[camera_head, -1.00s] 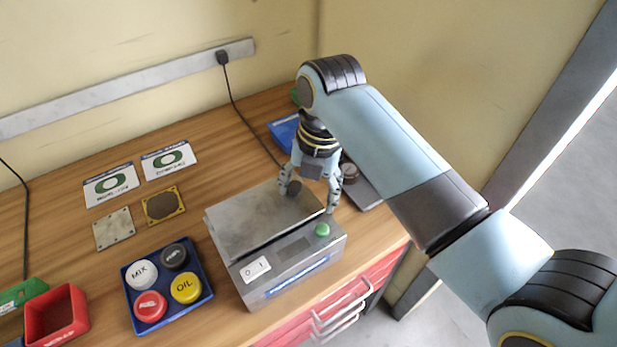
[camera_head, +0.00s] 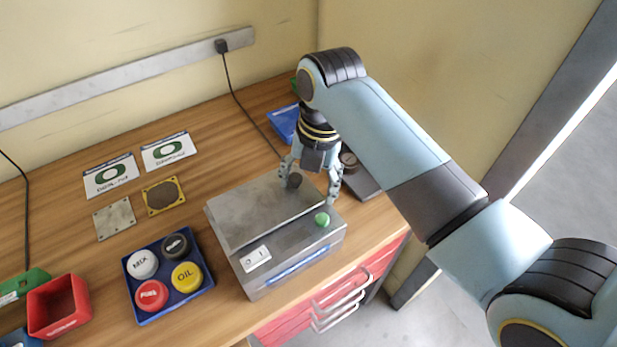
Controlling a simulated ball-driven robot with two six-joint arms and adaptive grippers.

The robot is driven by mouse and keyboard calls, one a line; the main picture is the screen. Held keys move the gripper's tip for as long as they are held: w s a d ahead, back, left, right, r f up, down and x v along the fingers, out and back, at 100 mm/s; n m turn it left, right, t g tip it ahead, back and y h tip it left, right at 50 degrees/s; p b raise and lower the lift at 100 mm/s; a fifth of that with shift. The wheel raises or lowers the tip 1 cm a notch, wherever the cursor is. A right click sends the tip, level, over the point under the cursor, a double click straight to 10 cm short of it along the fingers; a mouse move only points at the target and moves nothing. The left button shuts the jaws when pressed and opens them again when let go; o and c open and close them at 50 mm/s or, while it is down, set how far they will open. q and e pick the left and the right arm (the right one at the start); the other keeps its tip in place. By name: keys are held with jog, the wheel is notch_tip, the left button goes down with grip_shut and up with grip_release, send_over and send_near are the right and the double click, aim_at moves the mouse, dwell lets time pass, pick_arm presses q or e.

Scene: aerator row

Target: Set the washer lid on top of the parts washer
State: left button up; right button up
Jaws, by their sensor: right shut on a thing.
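The parts washer (camera_head: 298,262) is a grey metal box near the front right of the wooden bench, with a green button and a white switch on its front panel. The washer lid (camera_head: 250,213), a flat grey plate with a dark knob (camera_head: 294,181), lies over its top and looks level. My right gripper (camera_head: 312,190) points down over the lid's right end, with its fingers around the knob. It is shut on the lid; the near finger partly hides the contact. My left gripper is out of view.
A blue tray (camera_head: 143,318) of labelled round caps stands left of the washer. A red bin (camera_head: 58,306) is at the front left. Two plates and two cards lie behind the tray. A grey scale-like device (camera_head: 361,182) and a blue bin (camera_head: 284,124) sit beyond my gripper.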

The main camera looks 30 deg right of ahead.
jog(key=shift+f, duration=0.35)
dwell(0.7)
jog(key=shift+w+r+n, duration=0.4)
jog(key=shift+n, duration=0.1)
jog(key=shift+f, duration=0.25)
dwell(0.7)
jog(key=shift+s, duration=0.1)
dwell(0.4)
jog(key=shift+s+a+r+m, duration=0.1)
jog(key=shift+s+r+m, duration=0.2)
jog(key=shift+s+m, duration=0.55)
jog(key=shift+w, duration=0.25)
jog(key=shift+f, duration=0.3)
dwell(0.4)
